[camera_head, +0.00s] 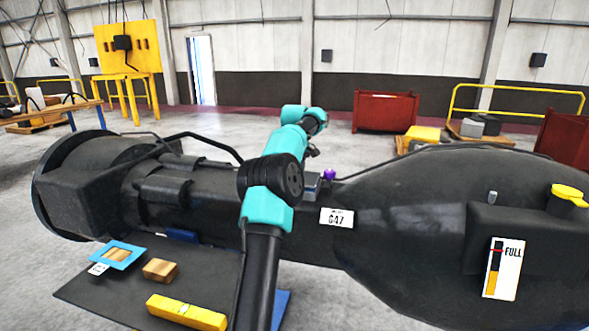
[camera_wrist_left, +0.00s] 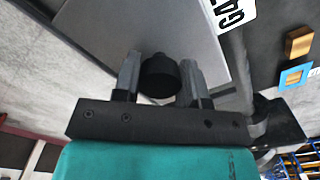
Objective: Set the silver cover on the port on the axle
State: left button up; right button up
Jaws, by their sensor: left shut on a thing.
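The silver cover (camera_wrist_left: 145,35) shows in the left wrist view as a flat grey plate with a dark round knob (camera_wrist_left: 160,78). My left gripper (camera_wrist_left: 161,80) is shut on this knob, one finger on each side. The plate lies beyond the fingers, close to a white label on the axle. In the head view the dark axle (camera_head: 360,200) runs across the picture, and my left arm (camera_head: 268,205) reaches over it. The arm hides the gripper and most of the cover there. I cannot make out the port or whether the cover touches the axle. My right gripper is not in view.
A small purple piece (camera_head: 329,174) sits on the axle beside my arm. A dark tray (camera_head: 115,297) at the lower left bears a yellow bar (camera_head: 187,312), a wooden block (camera_head: 160,270) and a blue-framed piece (camera_head: 120,248). A yellow cap (camera_head: 569,194) is at the right.

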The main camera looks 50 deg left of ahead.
pick_arm(q)
jog(key=shift+f, duration=0.55)
dwell(0.5)
jog(key=o, duration=1)
jog(key=shift+f, duration=0.1)
